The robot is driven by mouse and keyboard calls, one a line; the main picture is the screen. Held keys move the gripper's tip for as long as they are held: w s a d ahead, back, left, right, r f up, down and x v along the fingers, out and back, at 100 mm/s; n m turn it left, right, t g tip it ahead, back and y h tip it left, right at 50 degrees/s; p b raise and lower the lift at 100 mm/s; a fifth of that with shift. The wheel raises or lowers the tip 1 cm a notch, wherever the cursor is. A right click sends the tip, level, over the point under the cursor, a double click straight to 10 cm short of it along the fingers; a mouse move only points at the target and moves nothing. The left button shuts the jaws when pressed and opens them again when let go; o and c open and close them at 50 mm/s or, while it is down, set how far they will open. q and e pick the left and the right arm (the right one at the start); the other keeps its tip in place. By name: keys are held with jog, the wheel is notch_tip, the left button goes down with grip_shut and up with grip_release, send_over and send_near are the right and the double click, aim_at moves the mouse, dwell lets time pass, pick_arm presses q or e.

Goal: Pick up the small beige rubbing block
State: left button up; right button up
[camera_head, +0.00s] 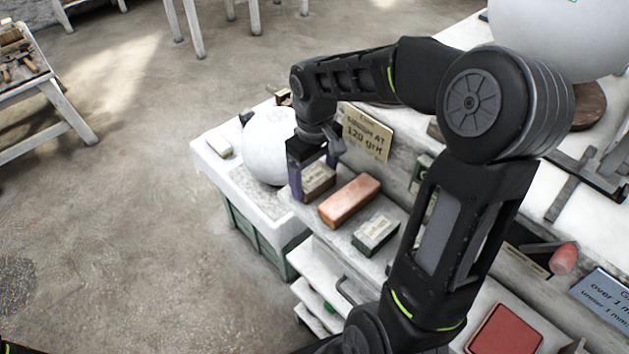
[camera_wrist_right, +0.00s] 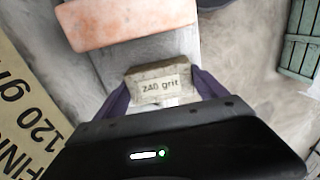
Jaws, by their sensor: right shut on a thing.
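The small beige rubbing block (camera_head: 318,181) has a pale label and sits at the end of a row of blocks on a narrow grey shelf. In the right wrist view the block (camera_wrist_right: 161,82) lies between the fingers, its label reading "240 grit". My right gripper (camera_head: 311,172) reaches down from above and is shut on this block, one dark purple finger on each side. I cannot tell whether the block is clear of the shelf. My left gripper is not in view.
A larger orange-pink block (camera_head: 349,201) and a green block with a pale label (camera_head: 375,234) lie along the same shelf. A large white sphere (camera_head: 269,146) stands close behind my right gripper. A "120 grit" sign (camera_head: 367,133) stands to its right. Open floor lies left.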

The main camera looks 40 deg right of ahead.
aim_at(314, 176)
jog(key=c, duration=0.7)
notch_tip(314, 176, up, 10)
jog(key=shift+r+b, duration=0.1)
jog(key=shift+b, duration=0.4)
jog(key=o, duration=1.3)
jog(key=c, duration=1.5)
